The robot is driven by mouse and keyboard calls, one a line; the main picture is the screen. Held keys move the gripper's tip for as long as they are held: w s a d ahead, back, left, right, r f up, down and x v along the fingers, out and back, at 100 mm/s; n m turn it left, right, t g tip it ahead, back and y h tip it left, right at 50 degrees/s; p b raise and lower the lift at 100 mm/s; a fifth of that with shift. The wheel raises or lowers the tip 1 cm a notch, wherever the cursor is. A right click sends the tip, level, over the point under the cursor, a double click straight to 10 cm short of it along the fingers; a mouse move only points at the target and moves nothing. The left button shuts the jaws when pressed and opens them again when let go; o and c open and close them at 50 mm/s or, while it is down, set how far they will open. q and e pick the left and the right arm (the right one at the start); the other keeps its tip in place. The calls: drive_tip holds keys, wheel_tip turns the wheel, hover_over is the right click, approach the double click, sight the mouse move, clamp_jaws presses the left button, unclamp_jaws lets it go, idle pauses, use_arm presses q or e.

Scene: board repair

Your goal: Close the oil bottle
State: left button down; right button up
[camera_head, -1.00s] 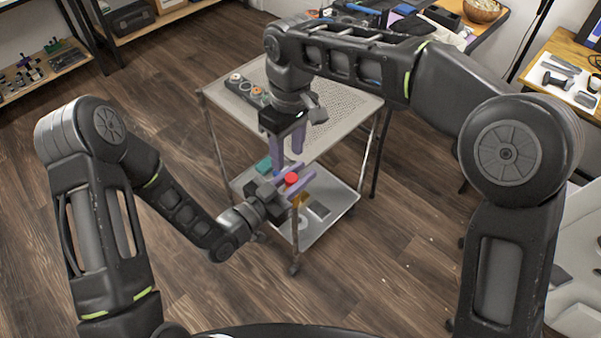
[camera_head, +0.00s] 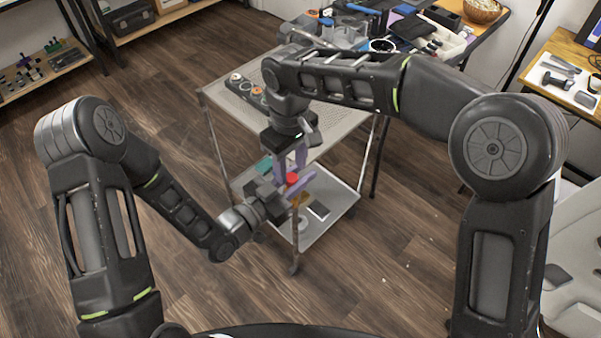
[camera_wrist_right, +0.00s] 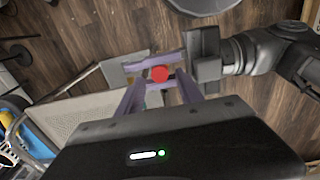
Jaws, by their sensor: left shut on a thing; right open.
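The oil bottle shows mainly as its red cap (camera_head: 292,179), with an amber part (camera_head: 300,199) below it in the head view. My left gripper (camera_head: 297,187) is shut on the bottle and holds it at the cart's near side. My right gripper (camera_head: 289,170) points down just above the cap, open, with purple fingers. In the right wrist view the red cap (camera_wrist_right: 160,74) lies between the left gripper's purple fingers, ahead of the right gripper's open fingers (camera_wrist_right: 160,92). Whether the cap is fully seated is hidden.
A metal cart has a perforated top shelf (camera_head: 335,108) and a lower tray (camera_head: 318,232). A strip with several round items (camera_head: 246,88) lies on the top shelf. A cluttered table (camera_head: 400,25) stands behind. The floor left of the cart is clear.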

drive_tip(key=shift+f, duration=1.35)
drive_tip(key=shift+c, duration=0.2)
clamp_jaws()
drive_tip(key=shift+o, duration=0.7)
unclamp_jaws()
drive_tip(key=shift+r, duration=0.1)
drive_tip(key=shift+r, duration=2.2)
